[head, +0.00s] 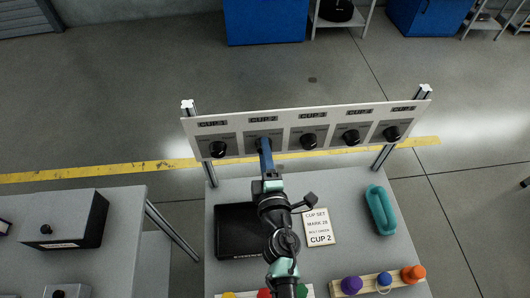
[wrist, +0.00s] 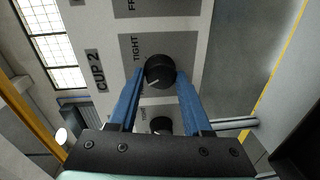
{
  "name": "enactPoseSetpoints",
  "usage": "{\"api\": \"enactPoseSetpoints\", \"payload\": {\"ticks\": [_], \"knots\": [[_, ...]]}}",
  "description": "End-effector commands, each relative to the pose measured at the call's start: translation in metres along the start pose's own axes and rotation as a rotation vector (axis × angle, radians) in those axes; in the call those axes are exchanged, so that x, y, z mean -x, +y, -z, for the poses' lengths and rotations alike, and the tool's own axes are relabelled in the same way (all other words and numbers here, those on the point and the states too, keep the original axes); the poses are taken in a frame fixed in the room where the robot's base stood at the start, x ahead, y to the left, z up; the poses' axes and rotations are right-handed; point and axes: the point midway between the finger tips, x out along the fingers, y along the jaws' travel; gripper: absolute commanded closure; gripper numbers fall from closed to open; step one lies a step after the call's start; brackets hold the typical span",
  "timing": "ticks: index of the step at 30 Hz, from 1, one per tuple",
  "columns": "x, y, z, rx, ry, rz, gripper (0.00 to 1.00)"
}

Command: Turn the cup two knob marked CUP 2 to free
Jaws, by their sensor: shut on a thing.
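The CUP 2 knob (wrist: 159,66) is a round black knob on a grey plate of the white panel. In the wrist view, the label CUP 2 (wrist: 97,70) stands left of it, and the word TIGHT (wrist: 136,48) shows beside its upper left. A short white line on the knob points to the lower left; the left finger partly hides the lettering there. My gripper (wrist: 160,74) is shut on the knob, one blue finger on each side. In the head view my gripper (head: 264,147) reaches the second plate from the left and mostly covers the knob.
The panel (head: 287,116) carries several knobs in a row, with one knob (head: 308,140) just right of my gripper. On the table below are a card (head: 319,228) reading CUP 2, a black tray (head: 230,246) and a teal handle-shaped thing (head: 380,209).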

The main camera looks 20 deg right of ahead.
Motion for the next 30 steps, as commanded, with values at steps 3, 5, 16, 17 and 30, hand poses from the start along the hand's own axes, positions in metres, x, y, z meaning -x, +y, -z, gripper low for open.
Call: {"api": "enactPoseSetpoints", "payload": {"ticks": [3, 5, 16, 17, 30], "knots": [[0.0002, -0.0016, 0.0010, 0.093, -0.006, 0.003, 1.00], [0.0002, -0.0017, 0.0010, 0.135, -0.010, 0.004, 1.00], [0.0002, -0.0015, 0.0013, 0.298, -0.024, 0.006, 1.00], [0.0002, -0.0014, 0.0012, 0.304, -0.025, 0.006, 1.00], [0.0002, -0.0014, 0.0010, 0.328, -0.028, 0.007, 1.00]]}}
